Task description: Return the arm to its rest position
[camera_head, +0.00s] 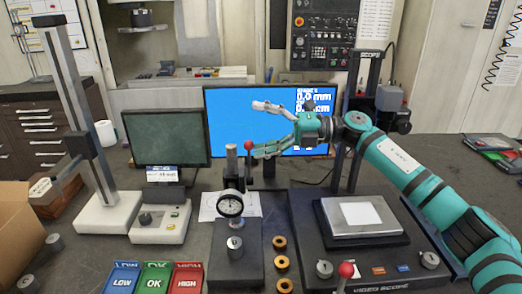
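My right arm (405,170), teal and dark, reaches in from the right edge across the view. Its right gripper (260,129) points left in front of the blue screen, above the bench. Its two pale fingers are spread wide apart with nothing between them. The lower finger is close to a red-knobbed lever (248,147) in the picture; I cannot tell whether they touch. My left arm and gripper are not in view.
A dial gauge stand (230,203) is below the gripper. The video scope (365,220) stands under my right arm. A tall height gauge (75,110) is at left. Blue, green and red bins (157,278) are in front. Brass rings (281,262) and grey cylinders lie on the bench.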

